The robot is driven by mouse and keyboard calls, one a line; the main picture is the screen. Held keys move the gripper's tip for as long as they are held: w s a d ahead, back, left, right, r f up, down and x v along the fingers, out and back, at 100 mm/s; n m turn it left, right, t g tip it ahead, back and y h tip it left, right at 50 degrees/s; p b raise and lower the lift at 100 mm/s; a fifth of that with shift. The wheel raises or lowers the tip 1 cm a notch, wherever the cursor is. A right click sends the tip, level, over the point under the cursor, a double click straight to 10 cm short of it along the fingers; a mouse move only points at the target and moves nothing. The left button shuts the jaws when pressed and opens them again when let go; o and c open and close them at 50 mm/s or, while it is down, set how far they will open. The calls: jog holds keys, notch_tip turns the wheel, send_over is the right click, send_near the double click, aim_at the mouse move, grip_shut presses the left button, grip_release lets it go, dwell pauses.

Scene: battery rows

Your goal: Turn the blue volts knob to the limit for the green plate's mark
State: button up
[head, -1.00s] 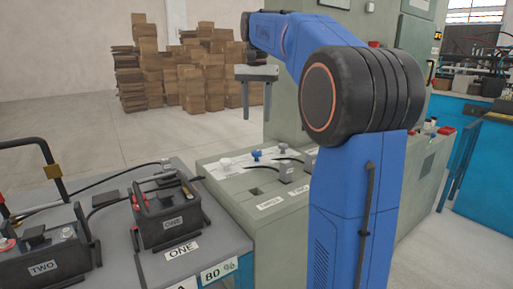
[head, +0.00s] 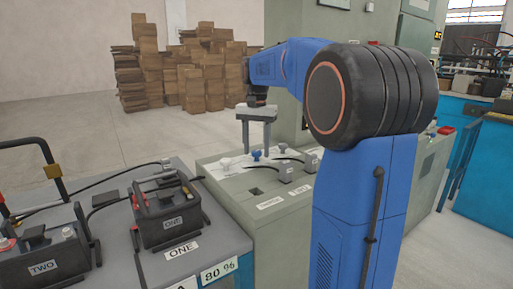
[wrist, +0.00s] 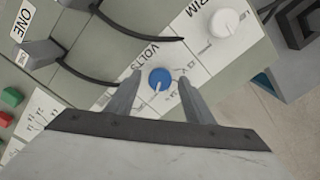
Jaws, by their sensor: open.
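The blue volts knob (wrist: 160,78) sits on a white dial plate with dark marks, beside the label VOLTS, in the wrist view. A pale pointer line shows on it. In the head view the blue knob (head: 256,154) is on the panel top below my gripper. My gripper (head: 256,148) is open, pointing down, with nothing held. In the wrist view its fingers (wrist: 160,85) appear on either side of the knob; I cannot tell whether they are down at its height. No green plate can be made out for certain.
A white TRIM knob (wrist: 225,22) is beside the volts knob. Green (wrist: 11,97) and red (wrist: 5,119) buttons are at left. Batteries ONE (head: 172,215) and TWO (head: 45,262) stand on the left bench.

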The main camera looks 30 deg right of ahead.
jog(key=c, duration=1)
jog(key=shift+c, duration=0.2)
jog(key=shift+n, duration=0.4)
jog(key=n, duration=0.3)
jog(key=shift+n, duration=0.3)
jog(key=n, duration=0.3)
jog(key=shift+n, duration=0.4)
jog(key=n, duration=0.4)
jog(key=shift+n, duration=2)
